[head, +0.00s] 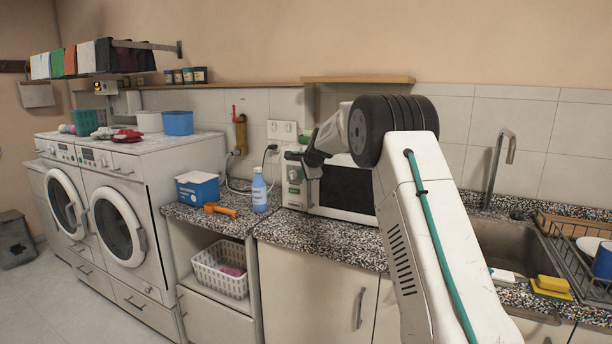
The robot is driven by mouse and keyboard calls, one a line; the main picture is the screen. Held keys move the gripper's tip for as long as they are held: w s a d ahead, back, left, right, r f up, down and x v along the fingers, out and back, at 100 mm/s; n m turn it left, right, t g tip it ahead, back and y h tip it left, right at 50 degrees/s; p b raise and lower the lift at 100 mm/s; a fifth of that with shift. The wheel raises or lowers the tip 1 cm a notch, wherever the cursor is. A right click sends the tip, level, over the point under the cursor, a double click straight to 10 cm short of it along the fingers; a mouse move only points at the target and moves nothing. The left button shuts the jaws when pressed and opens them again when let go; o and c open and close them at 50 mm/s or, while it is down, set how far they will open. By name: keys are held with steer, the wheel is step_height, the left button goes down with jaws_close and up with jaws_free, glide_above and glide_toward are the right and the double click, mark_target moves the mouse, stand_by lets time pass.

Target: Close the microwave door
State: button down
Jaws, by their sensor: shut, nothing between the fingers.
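The microwave (293,188) stands on the speckled counter against the tiled wall, with its control panel on the left. Its door (345,190), white with a dark window, lies close to the front plane of the body. I cannot tell whether it is fully shut or slightly ajar. My gripper (311,169) is shut and empty, at the upper left of the door near the control panel. I cannot tell whether it touches the microwave. My arm hides the door's right side and part of the microwave's top.
A blue-labelled bottle (259,190), an orange scoop (219,209) and a blue-and-white box (198,188) stand left of the microwave. A sink (502,250) with a tall faucet (497,168) and a dish rack (576,255) are at the right. Counter in front of the microwave is clear.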

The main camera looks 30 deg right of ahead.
steer(key=s+a+r, duration=0.7)
steer(key=a, duration=0.2)
steer(key=s+a+f+n+g, duration=0.3)
steer(key=s+f+n, duration=0.2)
steer(key=s+f, duration=0.2)
steer(key=s+a+n+g, duration=0.1)
steer(key=s+a+n, duration=0.3)
steer(key=s, duration=1.3)
steer(key=s+a+n+g, duration=0.2)
steer(key=s+a+n, duration=0.2)
steer(key=s, duration=1.3)
steer(key=s+a+n+g, duration=0.2)
steer(key=s+a+n, duration=0.2)
steer(key=s, duration=1.3)
steer(key=shift+a+r+n+y, duration=0.25)
steer(key=shift+a+n+y, duration=0.15)
steer(key=shift+n, duration=0.7)
